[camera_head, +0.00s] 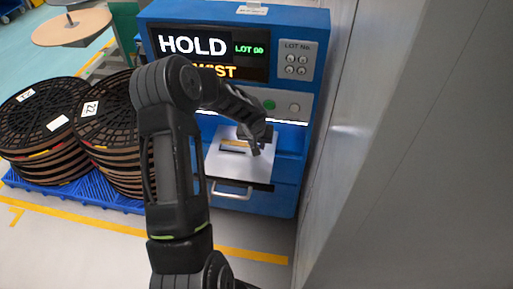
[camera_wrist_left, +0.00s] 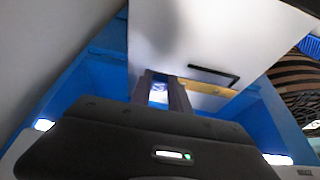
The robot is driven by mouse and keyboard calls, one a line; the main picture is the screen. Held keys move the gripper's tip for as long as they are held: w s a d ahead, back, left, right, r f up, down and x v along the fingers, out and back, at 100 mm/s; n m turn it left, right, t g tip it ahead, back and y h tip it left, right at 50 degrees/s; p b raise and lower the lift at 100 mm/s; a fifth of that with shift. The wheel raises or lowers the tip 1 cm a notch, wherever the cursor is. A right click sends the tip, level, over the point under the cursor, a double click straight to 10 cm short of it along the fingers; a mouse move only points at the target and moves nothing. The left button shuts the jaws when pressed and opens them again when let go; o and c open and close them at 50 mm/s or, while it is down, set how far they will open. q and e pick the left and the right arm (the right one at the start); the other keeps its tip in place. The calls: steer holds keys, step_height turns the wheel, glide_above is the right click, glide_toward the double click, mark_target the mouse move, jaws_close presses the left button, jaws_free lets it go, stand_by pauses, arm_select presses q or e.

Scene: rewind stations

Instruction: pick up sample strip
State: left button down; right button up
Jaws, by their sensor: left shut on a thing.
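The sample strip is a thin tan piece (camera_head: 235,143) on the pale tray of the blue machine, beside a dark slot. It also shows in the left wrist view as a tan strip (camera_wrist_left: 207,88) running right from my fingers. My left gripper (camera_head: 256,150) is over the right end of the strip and shut on it. In the left wrist view the fingers (camera_wrist_left: 163,92) are close together at the strip's end, which they partly hide. I cannot tell whether the strip is clear of the tray. My right gripper is not in view.
The blue machine (camera_head: 290,185) has a screen (camera_head: 208,50) reading HOLD, partly hidden by my arm. A pale tray (camera_head: 225,170) with a handle juts from it. Black reels (camera_head: 45,115) are stacked on a blue pallet (camera_head: 85,197) at left. A grey wall (camera_head: 400,140) stands close at right.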

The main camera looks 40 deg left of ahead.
arm_select(q)
step_height(320, 180, up, 7)
steer(key=shift+r, duration=0.15)
stand_by(0.6)
